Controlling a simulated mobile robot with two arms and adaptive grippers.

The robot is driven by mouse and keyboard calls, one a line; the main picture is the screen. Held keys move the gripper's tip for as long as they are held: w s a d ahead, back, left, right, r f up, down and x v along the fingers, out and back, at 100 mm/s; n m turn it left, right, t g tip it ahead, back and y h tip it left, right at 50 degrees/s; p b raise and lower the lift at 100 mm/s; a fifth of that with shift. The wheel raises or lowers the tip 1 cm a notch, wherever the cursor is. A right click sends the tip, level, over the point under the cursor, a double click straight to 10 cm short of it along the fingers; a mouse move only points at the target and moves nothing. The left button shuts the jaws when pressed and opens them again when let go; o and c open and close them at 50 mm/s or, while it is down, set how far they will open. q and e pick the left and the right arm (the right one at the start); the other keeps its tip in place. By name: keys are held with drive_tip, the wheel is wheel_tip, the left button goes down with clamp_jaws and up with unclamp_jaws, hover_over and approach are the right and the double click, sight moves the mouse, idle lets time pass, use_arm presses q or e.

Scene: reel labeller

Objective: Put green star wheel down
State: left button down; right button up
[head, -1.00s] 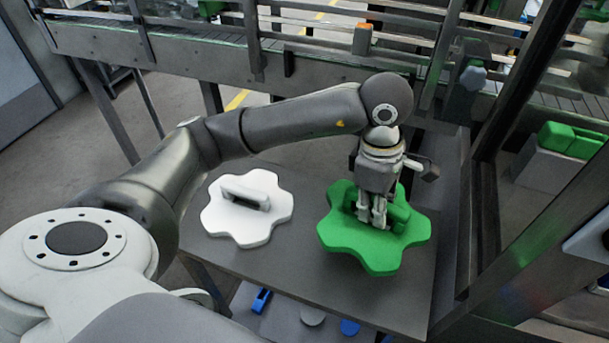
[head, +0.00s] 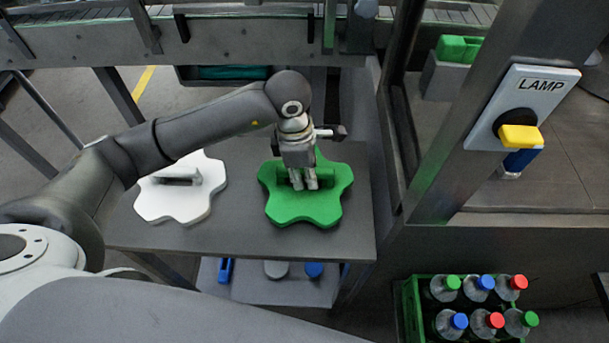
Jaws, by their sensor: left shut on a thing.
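The green star wheel (head: 310,208) is on the right part of the grey table (head: 240,228) and looks flat on its top. My left gripper (head: 303,183) points down over the wheel's middle and is shut on its raised handle, which the fingers partly hide. The white star wheel (head: 176,201) with its own raised handle lies to the left on the same table, apart from the green one. My right gripper is not in view.
A lower shelf (head: 248,289) holds blue and grey items. A green crate (head: 411,310) of capped bottles stands at lower right. A machine post carries a yellow LAMP switch (head: 519,135). A conveyor (head: 230,35) runs behind the table.

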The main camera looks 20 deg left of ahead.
use_arm(q)
drive_tip(key=shift+f, duration=0.95)
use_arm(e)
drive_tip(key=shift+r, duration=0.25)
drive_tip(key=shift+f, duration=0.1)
use_arm(q)
drive_tip(key=shift+f, duration=0.2)
drive_tip(key=c, duration=1.4)
unclamp_jaws()
drive_tip(key=shift+o, duration=0.3)
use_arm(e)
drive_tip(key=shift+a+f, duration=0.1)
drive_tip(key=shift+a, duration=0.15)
use_arm(q)
drive_tip(key=shift+r, duration=0.1)
